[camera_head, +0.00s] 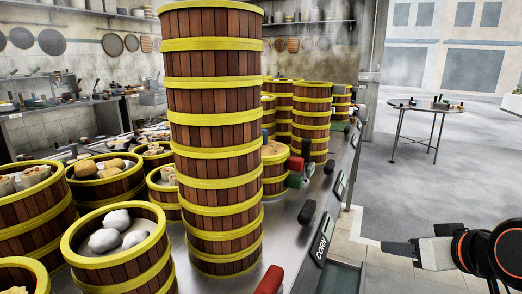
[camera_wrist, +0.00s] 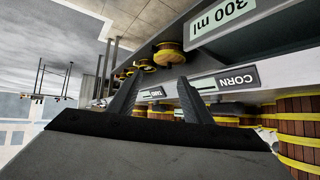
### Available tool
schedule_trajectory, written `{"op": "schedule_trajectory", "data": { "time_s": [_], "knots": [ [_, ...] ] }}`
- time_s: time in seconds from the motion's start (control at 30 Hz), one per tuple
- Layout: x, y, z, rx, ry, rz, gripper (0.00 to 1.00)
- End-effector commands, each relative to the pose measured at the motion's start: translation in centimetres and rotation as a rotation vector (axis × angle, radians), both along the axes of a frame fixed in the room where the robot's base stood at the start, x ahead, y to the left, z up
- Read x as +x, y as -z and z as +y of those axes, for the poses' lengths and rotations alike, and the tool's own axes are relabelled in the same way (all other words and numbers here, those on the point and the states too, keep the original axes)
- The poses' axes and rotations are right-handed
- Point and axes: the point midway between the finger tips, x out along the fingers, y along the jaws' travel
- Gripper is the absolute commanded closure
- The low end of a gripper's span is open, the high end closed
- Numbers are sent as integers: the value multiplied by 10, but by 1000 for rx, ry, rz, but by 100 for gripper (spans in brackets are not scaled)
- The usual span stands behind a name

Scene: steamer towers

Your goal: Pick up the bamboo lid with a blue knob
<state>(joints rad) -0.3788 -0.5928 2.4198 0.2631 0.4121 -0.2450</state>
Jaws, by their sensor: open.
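I cannot make out a bamboo lid with a blue knob for certain in either view. A pale wooden lid-like top (camera_head: 274,150) sits on a steamer behind the tall tower in the head view. A small dark bluish shape is beside it, too small to tell if it is a knob. My gripper (camera_head: 400,248) is at the lower right of the head view, over the floor and well apart from the counter. In the wrist view my gripper (camera_wrist: 160,78) has its two fingers spread with nothing between them.
A tall steamer tower (camera_head: 215,130) stands mid-counter. Open steamers with food, such as white buns (camera_head: 118,231), stand left. More steamer towers (camera_head: 311,120) stand behind. Red and black handles line the counter edge by a CORN label (camera_head: 321,249). A round table (camera_head: 420,107) stands right; floor between is clear.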

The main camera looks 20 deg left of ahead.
Motion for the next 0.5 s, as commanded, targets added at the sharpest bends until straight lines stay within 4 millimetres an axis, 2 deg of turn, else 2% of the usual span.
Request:
{"op": "schedule_trajectory", "data": {
  "time_s": [0.03, 0.23, 0.5],
  "knots": [
    [8, -11, 22, 20, -38, -42, 55],
    [32, -60, 100, 110, -138, -216, 55],
    [39, -119, 196, 223, -204, -422, 55]
  ]
}}
